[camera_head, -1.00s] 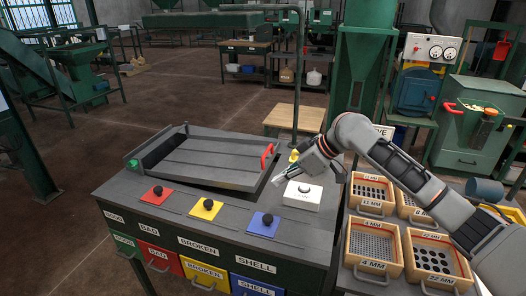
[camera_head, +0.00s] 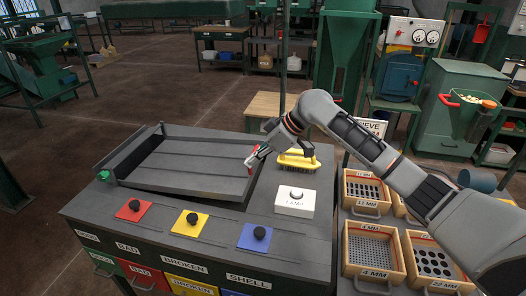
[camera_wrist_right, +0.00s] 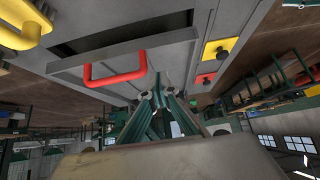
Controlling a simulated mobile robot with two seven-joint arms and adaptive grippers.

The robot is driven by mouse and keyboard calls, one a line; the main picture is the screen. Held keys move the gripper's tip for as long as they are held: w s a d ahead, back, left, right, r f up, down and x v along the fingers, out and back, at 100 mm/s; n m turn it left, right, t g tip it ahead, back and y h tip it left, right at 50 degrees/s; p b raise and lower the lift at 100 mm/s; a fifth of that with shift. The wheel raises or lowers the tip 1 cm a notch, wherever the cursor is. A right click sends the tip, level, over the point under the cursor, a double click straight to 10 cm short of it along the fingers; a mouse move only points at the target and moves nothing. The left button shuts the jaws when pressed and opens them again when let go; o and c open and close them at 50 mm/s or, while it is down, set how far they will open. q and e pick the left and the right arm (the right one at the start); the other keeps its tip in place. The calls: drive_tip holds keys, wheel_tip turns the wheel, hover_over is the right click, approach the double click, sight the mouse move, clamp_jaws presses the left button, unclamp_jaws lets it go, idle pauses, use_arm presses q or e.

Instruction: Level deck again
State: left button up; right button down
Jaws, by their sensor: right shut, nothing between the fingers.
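The deck (camera_head: 190,165) is a grey tray with raised sides on the dark sorting bench. It looks slightly tilted, but I cannot tell the exact angle. Its red handle (camera_head: 249,173) is on its right side and also shows in the right wrist view (camera_wrist_right: 116,80). My right gripper (camera_head: 253,157) is shut and empty, close to this handle in the head view. In the wrist view its fingertips (camera_wrist_right: 157,93) are just right of the red handle, not around it. I cannot tell whether they touch. My left gripper is not in view.
Red (camera_head: 134,211), yellow (camera_head: 193,223) and blue (camera_head: 259,237) plates with black knobs line the bench front. Wooden sieve boxes (camera_head: 377,248) stand at the right under my arm.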

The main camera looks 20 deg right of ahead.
sight(252, 172)
wheel_tip(252, 172, down, 5)
drive_tip(key=shift+w+a+r, duration=0.1)
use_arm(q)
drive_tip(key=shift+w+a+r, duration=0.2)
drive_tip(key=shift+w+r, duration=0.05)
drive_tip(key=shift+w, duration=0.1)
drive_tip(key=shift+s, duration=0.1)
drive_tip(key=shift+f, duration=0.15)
